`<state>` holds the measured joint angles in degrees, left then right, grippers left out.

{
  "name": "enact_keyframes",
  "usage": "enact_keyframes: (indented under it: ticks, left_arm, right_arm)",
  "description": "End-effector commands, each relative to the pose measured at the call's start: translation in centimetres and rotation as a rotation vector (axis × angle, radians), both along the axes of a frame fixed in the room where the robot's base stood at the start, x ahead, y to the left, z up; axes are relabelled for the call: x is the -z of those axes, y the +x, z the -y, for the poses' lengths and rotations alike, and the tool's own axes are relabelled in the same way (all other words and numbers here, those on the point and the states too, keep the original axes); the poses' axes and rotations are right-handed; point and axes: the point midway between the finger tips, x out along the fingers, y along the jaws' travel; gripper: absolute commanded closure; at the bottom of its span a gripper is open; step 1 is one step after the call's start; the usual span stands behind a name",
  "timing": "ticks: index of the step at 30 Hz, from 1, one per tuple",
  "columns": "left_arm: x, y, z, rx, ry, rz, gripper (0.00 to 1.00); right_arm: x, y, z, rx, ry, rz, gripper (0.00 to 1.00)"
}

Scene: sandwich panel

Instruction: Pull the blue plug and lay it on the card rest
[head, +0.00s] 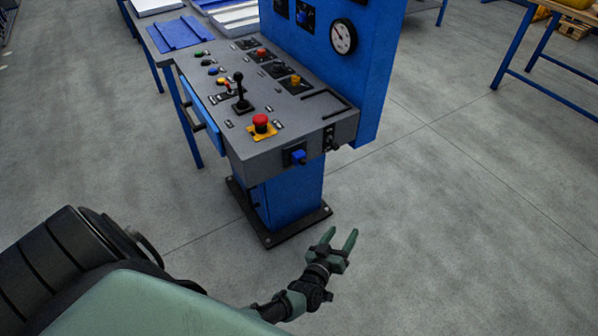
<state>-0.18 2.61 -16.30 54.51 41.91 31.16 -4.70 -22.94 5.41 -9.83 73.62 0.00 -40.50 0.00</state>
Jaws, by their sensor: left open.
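The blue plug (298,157) sits in a black socket on the near end face of the grey control console (292,118). My left gripper (340,237) is open and empty, with two green fingers apart. It is below and to the right of the plug in the picture, clear of the console. A black angled rail (335,94) borders a flat patch on the console top near its right edge; I cannot tell for sure that this is the card rest. My right gripper is not in view.
The console top carries a red button (261,120) on a yellow base, a black lever (240,93) and several small knobs. A blue upright panel with a gauge (343,36) rises behind. The pedestal's dark base plate (272,238) is bolted down.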

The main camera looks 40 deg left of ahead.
Motion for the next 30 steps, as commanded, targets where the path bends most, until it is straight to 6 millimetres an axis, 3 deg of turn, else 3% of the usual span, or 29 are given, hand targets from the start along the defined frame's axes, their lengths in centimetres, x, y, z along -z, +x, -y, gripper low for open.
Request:
enact_keyframes:
  ticks: [1,4,6,9,13,18,30]
  left_arm:
    - [-1.4,2.7,-0.7,-0.07,-0.053,0.118,0.42]
    - [-6.5,6.2,-3.2,-0.247,-0.183,0.359,0.42]
    - [-10.0,7.5,-5.7,-0.411,-0.31,0.536,0.42]
    - [-12.8,7.3,-8.8,-0.637,-0.491,0.713,0.42]
    - [-13.4,5.9,-10.9,-0.871,-0.683,0.817,0.42]
    - [-12.9,4.8,-11.5,-1.037,-0.821,0.836,0.42]
    - [-13.0,4.4,-11.6,-1.076,-0.846,0.832,0.42]
  right_arm:
    - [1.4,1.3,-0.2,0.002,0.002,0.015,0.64]
    - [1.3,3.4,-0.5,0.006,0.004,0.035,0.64]
    - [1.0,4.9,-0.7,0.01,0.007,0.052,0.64]
    - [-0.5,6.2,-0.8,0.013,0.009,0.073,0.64]
    - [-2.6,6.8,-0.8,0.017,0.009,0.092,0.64]
    - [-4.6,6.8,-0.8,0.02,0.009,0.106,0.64]
    - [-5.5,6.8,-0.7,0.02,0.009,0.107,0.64]
